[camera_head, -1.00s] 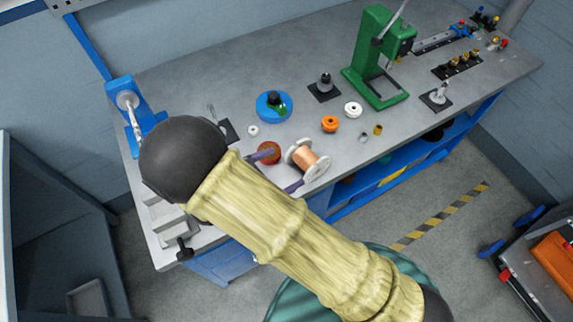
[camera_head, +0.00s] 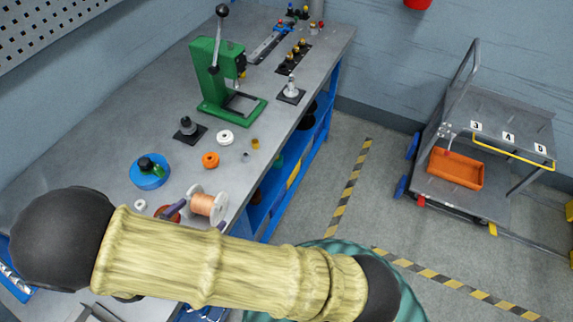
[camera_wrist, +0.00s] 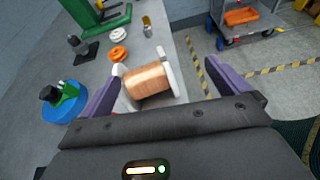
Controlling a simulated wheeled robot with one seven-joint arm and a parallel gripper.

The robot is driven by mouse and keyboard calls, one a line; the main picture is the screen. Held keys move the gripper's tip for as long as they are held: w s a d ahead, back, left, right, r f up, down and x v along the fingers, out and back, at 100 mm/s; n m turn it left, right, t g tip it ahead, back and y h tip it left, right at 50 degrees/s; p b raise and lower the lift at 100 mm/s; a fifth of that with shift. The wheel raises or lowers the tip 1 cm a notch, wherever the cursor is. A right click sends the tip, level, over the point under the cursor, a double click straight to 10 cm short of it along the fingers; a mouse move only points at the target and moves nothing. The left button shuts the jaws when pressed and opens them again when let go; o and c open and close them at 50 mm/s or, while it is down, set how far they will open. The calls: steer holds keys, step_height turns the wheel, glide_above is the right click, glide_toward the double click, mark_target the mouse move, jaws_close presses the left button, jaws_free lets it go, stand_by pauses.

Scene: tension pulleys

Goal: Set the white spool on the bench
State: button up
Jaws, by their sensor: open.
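The white spool (camera_head: 207,204) has white flanges and copper-coloured wire around its middle. It lies on its side at the bench's front edge; how fully the bench (camera_head: 120,130) supports it is hard to tell. In the wrist view the spool (camera_wrist: 148,80) sits between the two purple fingers of my gripper (camera_wrist: 165,68). The fingers are open, with a wide gap on the right side. In the head view my arm hides most of the gripper and the near part of the bench.
A green press (camera_head: 220,80) is farther back. A cart (camera_head: 490,140) stands apart at right.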

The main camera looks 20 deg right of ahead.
steer(key=d+r+m+g+y, duration=0.2)
steer(key=d+r+m+y, duration=0.1)
steer(key=d+m, duration=0.6)
steer(key=d+r+m+g+y, duration=0.3)
steer(key=d+r+m, duration=0.1)
steer(key=d+m, duration=0.5)
steer(key=d+r+m+g+y, duration=0.2)
steer(key=d+r+m+y, duration=0.1)
steer(key=d+m, duration=0.6)
steer(key=shift+w+d+r+g, duration=0.25)
steer(key=shift+w+r+g, duration=0.15)
steer(key=shift+r, duration=0.2)
